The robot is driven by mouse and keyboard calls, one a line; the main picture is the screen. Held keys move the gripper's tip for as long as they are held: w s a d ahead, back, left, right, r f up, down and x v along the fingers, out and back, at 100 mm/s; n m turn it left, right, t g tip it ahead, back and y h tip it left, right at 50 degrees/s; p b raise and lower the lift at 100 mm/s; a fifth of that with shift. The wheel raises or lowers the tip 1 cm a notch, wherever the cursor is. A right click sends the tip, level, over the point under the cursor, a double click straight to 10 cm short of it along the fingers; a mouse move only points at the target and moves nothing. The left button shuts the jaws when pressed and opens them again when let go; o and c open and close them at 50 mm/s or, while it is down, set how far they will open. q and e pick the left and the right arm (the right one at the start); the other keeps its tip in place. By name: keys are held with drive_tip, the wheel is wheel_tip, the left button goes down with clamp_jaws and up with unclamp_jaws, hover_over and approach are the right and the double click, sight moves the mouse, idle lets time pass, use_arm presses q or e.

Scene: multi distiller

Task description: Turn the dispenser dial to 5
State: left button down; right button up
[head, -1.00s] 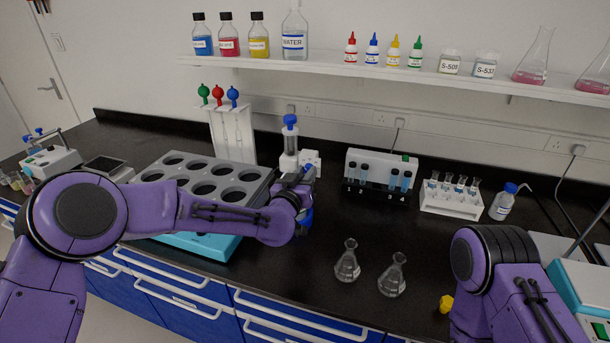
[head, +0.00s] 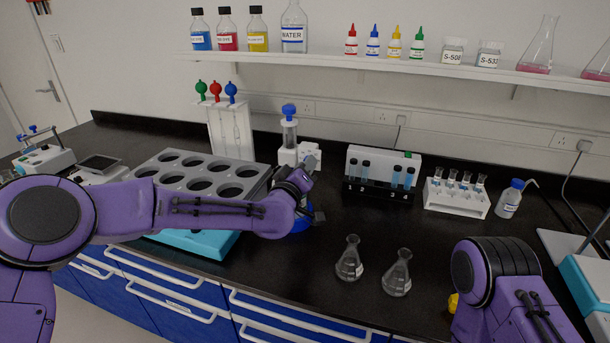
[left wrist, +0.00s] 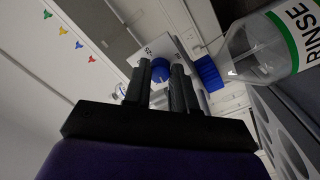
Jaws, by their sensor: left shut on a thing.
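The dispenser (head: 289,133) stands at the back of the bench, with a blue cap, a clear barrel and a white body. In the left wrist view its round blue dial (left wrist: 161,69) sits on a white face between my fingertips. My left gripper (left wrist: 160,82) is shut on the dial. In the head view my left gripper (head: 303,178) is in front of the dispenser's white body, and the dial is hidden there. The dial's markings are too small to read. My right arm shows at the lower right, but its gripper is out of view.
A rinse bottle (left wrist: 262,50) is close to the right of my left gripper in the wrist view. A grey rack (head: 205,170) is to the left under my arm. Two flasks (head: 349,260) stand in front. A tube holder (head: 382,168) is to the right.

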use_arm(q)
drive_tip(key=shift+n+b, duration=0.65)
drive_tip(key=shift+n, duration=0.45)
drive_tip(key=c, duration=0.9)
unclamp_jaws()
drive_tip(key=shift+s, duration=0.1)
drive_tip(key=b+v, duration=0.3)
drive_tip(key=v, duration=0.7)
drive_tip(key=shift+s+a, duration=0.1)
drive_tip(key=shift+s, duration=0.1)
